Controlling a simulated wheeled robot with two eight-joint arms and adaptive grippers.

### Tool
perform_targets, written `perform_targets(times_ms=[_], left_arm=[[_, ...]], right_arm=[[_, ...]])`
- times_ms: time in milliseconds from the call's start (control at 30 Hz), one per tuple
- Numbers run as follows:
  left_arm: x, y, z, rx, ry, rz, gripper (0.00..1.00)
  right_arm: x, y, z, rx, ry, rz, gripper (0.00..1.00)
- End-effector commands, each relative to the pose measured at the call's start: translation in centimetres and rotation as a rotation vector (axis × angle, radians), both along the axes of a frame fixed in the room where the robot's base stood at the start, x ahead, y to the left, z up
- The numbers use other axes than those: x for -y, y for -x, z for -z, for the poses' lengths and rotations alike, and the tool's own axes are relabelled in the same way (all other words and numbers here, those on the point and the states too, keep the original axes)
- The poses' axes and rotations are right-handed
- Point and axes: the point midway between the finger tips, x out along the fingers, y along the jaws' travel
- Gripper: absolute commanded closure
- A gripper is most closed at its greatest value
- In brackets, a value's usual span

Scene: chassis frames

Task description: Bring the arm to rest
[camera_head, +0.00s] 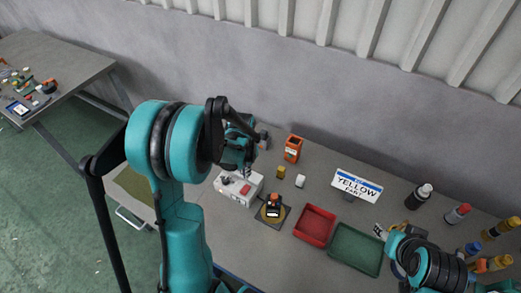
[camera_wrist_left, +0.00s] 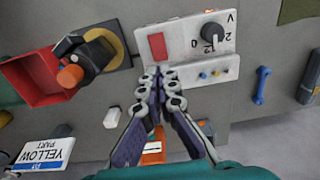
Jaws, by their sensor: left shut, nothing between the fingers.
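My left arm rises from the bottom of the head view, and its gripper (camera_head: 245,172) hangs over the white box (camera_head: 232,192). In the left wrist view the left gripper (camera_wrist_left: 160,74) is shut and empty, its fingertips together beside the red patch of the white box (camera_wrist_left: 229,40). I cannot tell whether the tips touch the box. My right gripper (camera_head: 380,231) is at the lower right of the head view, beside the green tray (camera_head: 358,250). It is too small to tell whether it is open or shut.
A black and orange device (camera_head: 273,204) stands on a pad beside the red tray (camera_head: 315,225). An orange device (camera_head: 293,148), a yellow block (camera_head: 281,172), a white block (camera_head: 300,181) and a "YELLOW PART" sign (camera_head: 357,185) stand behind. Several bottles (camera_head: 420,196) line the right.

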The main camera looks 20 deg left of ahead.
Motion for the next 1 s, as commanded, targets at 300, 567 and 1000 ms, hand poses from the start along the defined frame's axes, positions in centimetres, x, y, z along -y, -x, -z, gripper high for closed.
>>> perform_targets(times_ms=[300,567,1000], left_arm=[[0.6,0.2,-0.4,0.025,-0.006,-0.003,1.0],[4.0,2.4,-2.7,0.197,-0.03,-0.021,1.0],[9.5,9.3,-2.1,0.528,-0.001,-0.063,1.0]], right_arm=[[0.0,0.0,1.0,0.0,0.0,0.0,0.54],[0.0,0.0,6.0,0.0,0.0,0.0,0.54],[0.0,0.0,13.9,0.0,0.0,0.0,0.54]])
